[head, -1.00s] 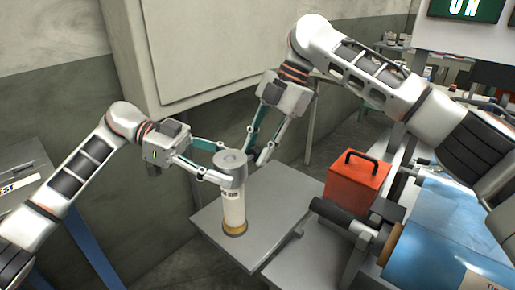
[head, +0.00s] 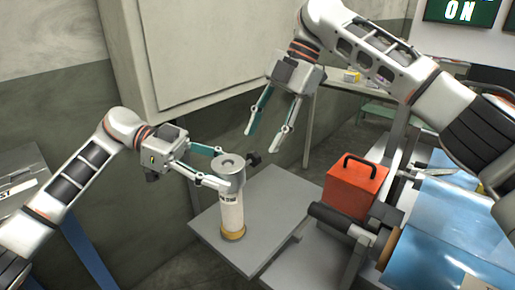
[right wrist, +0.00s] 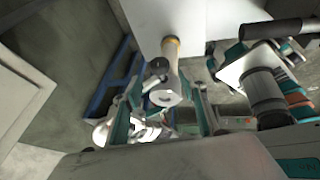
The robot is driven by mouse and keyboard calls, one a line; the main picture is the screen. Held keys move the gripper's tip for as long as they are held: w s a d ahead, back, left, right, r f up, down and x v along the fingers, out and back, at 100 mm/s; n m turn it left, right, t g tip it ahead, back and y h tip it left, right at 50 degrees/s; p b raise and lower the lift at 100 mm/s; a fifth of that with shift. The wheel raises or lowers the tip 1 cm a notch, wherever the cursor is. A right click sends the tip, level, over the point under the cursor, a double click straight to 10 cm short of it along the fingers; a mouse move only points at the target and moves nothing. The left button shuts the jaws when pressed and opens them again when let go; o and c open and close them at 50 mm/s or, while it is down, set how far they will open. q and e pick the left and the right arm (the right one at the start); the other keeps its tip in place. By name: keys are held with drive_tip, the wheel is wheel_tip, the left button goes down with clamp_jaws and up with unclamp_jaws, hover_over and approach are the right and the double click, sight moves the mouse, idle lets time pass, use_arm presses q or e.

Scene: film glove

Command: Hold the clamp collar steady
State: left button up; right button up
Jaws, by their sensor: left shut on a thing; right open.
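The clamp collar (head: 231,164) is a grey ring on top of a white post (head: 231,212) with a brass-coloured foot. A black knob (head: 254,158) sticks out from its right side. My left gripper (head: 221,168) is shut on the collar from the left. My right gripper (head: 263,143) is open and empty, above and to the right of the collar, apart from it. In the right wrist view the collar (right wrist: 165,95) and post (right wrist: 171,48) show between and beyond the open fingers. The post stands upright.
The post stands on a grey plate (head: 275,205). A red box with a black handle (head: 356,188) stands to its right, beside a black roller (head: 342,218) and blue sheeting (head: 440,225). A pale wall panel (head: 200,50) is behind. Air above the plate's right part is free.

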drive_tip(key=v, duration=0.6)
drive_tip(key=shift+r, duration=0.2)
drive_tip(key=shift+d, duration=0.1)
use_arm(q)
drive_tip(key=o, duration=0.9)
